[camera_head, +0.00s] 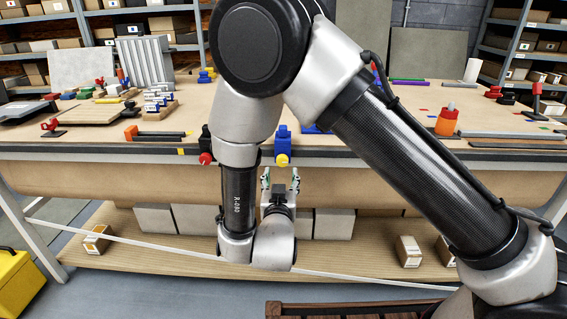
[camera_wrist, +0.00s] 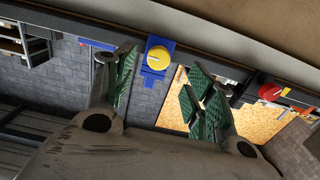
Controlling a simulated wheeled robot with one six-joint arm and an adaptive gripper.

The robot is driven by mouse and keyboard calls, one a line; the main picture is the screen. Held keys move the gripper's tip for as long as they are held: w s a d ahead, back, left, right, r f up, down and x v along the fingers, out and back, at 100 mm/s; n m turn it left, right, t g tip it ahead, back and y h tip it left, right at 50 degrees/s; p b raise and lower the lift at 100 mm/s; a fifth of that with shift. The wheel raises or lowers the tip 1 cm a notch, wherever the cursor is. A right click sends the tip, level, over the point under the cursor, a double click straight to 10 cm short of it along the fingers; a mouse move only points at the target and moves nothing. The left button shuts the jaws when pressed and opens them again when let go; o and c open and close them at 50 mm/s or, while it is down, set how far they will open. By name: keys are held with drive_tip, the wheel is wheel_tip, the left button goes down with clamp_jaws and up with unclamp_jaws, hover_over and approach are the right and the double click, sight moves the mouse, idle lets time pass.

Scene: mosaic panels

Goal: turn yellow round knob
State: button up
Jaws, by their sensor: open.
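The yellow round knob (camera_head: 282,160) sits on the front of a blue block (camera_head: 283,141) at the table's front edge. In the wrist view the yellow knob (camera_wrist: 160,54) shows beyond the fingertips, closer to the left finger, with a small pale mark on its face. My gripper (camera_head: 281,175) is just below the knob in the head view, fingers pointing up. In the wrist view my gripper (camera_wrist: 160,82) is open, with green pads and nothing between them. The fingers look apart from the knob.
A red knob (camera_head: 205,158) on a black block is at the same edge, left of the yellow one; it also shows in the wrist view (camera_wrist: 270,91). The table (camera_head: 110,150) holds tools and panels. A lower shelf (camera_head: 150,257) holds boxes. My arm hides part of the table.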

sight(282, 162)
drive_tip(key=w, duration=0.7)
drive_tip(key=shift+w+d+r, duration=0.1)
drive_tip(key=shift+w+r, duration=0.15)
drive_tip(key=shift+w, duration=0.15)
drive_tip(key=c, duration=1.1)
